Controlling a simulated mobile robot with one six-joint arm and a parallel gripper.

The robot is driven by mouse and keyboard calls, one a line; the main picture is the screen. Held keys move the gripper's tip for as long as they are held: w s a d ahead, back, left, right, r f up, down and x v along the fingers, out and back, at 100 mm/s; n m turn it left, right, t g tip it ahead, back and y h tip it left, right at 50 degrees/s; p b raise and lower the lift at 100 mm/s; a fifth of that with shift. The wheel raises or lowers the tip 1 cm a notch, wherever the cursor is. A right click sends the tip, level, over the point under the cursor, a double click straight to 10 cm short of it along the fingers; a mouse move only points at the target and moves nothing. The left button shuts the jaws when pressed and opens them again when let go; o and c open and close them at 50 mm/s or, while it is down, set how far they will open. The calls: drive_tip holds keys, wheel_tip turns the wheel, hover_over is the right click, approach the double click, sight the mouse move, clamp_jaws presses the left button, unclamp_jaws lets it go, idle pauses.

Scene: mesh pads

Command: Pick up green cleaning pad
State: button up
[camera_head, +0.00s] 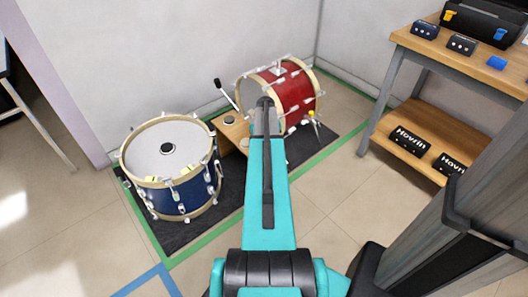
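I cannot make out a green cleaning pad for certain. Small yellow-green pieces (152,179) sit at the near rim of the blue drum (172,200), but they are too small to identify. The drum has a pale head with a dark round centre. My teal arm reaches from the bottom middle toward the red drum (295,92). Its dark far end, where my gripper (265,103) appears to be, overlaps the red drum's pale face. I cannot see separate fingers there or anything held.
Both drums stand on a dark mat (185,237) edged with green tape, near the wall. A wooden box (230,130) sits between them. Tiled floor (345,180) is clear between.

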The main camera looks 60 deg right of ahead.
drive_tip(key=c, duration=1.1)
drive_tip(key=shift+c, duration=0.2)
drive_tip(key=shift+r, duration=0.2)
drive_tip(key=shift+r+p, duration=0.3)
drive_tip(key=shift+r, duration=0.3)
wheel_tip(320, 180, up, 2)
drive_tip(key=shift+r+p, duration=0.2)
drive_tip(key=shift+p, duration=0.2)
drive_tip(key=s+a+p, duration=0.1)
drive_tip(key=s+a, duration=0.2)
drive_tip(key=s, duration=0.4)
drive_tip(key=s+a+r+p, duration=0.1)
drive_tip(key=s+a, duration=0.3)
drive_tip(key=s, duration=0.3)
drive_tip(key=shift+a, duration=0.3)
